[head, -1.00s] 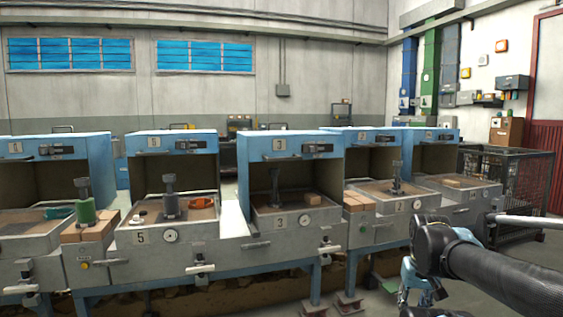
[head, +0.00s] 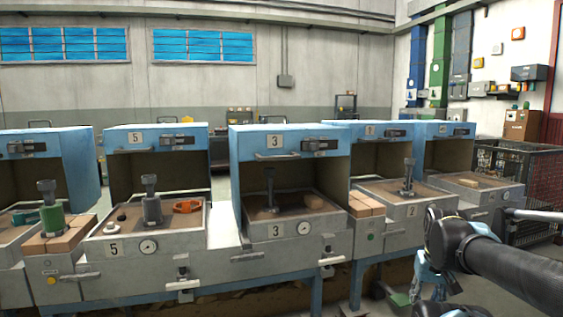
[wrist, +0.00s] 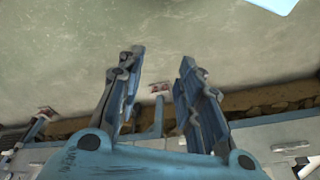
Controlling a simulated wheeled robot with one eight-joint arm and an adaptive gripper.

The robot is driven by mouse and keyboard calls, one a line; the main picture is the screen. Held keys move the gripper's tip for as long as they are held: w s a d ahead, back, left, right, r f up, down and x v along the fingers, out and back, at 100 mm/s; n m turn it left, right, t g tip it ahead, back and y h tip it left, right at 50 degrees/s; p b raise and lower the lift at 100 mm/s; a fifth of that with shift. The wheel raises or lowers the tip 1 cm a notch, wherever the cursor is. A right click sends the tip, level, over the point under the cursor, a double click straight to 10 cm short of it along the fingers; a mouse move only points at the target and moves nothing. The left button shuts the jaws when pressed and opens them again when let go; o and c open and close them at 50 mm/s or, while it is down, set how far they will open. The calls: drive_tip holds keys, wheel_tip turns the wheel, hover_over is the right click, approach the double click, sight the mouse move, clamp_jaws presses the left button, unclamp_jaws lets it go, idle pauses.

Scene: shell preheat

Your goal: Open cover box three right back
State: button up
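Box three (head: 250,233) stands in the middle of the head view, with a "3" plate on its front and another on its blue hood-like cover (head: 259,131). The cover has a bar handle and a dark latch on its front edge, above an open-looking front.
Box five (head: 143,222) is left of box three and box two (head: 382,214) is right. Bricks (head: 365,205) lie between the boxes. White clamp handles (head: 182,285) stick out in front. A wire cage (head: 536,195) stands at the far right.

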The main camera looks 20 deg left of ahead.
sight(282, 159)
drive_tip(key=shift+s+r, duration=0.15)
drive_tip(key=shift+s, duration=0.05)
drive_tip(key=w+a+r+m+t+y, duration=0.25)
drive_tip(key=w+a+r+y, duration=0.25)
drive_tip(key=w+a+r, duration=0.65)
drive_tip(key=w+a+r+m+t+y, duration=0.25)
drive_tip(key=w+a+r+y, duration=0.4)
drive_tip(key=a, duration=0.75)
drive_tip(key=w+a+r+m+t+y, duration=0.2)
drive_tip(key=w+a+r+t+y, duration=0.1)
drive_tip(key=w+a+r, duration=0.85)
drive_tip(key=x, duration=1.2)
drive_tip(key=f+x, duration=0.1)
drive_tip(key=x, duration=0.6)
drive_tip(key=shift+w+d, duration=0.25)
drive_tip(key=shift+w, duration=0.05)
